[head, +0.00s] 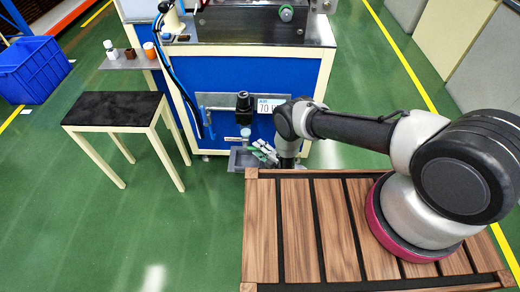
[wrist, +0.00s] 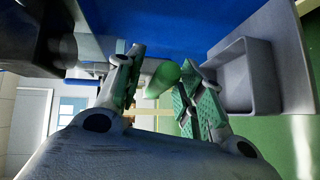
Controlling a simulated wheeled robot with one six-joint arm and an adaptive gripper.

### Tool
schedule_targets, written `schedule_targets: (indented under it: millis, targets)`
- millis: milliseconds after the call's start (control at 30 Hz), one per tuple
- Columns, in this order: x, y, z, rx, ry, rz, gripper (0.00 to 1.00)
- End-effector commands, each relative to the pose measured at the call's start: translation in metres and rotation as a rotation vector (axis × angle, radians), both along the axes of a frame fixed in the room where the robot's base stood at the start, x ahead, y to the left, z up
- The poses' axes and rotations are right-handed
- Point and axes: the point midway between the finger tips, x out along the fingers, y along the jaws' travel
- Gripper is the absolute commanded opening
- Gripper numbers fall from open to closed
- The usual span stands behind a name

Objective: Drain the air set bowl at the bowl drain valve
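The air set has a black regulator body (head: 243,101) on the front of the blue workstation, and it also shows at the left of the wrist view (wrist: 35,40). Its pale bowl (head: 245,132) hangs below. In the wrist view the greenish, see-through bowl (wrist: 163,79) shows between and beyond my fingers. I cannot make out the drain valve clearly. My gripper (head: 262,153) is just right of and below the bowl. In the wrist view its green-padded fingers (wrist: 160,95) are spread apart, with no clear contact on the bowl.
A grey open tray (head: 238,160) sits below the bowl, and its wall shows at right in the wrist view (wrist: 263,75). A black-topped table (head: 112,107) and blue crate (head: 30,70) stand left.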

Motion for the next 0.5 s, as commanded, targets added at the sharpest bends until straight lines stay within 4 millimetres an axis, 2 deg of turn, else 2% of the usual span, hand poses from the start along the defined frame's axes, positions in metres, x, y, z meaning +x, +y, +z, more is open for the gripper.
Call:
schedule_targets:
  millis: [200, 400, 500]
  targets:
    - [0.0001, 0.0, -0.0002, 0.0, 0.001, 0.0, 0.36]
    - [0.0001, -0.0001, -0.0001, 0.0, 0.001, -0.001, 0.0]
    - [0.0001, -0.0001, -0.0002, 0.0, 0.001, -0.001, 0.0]
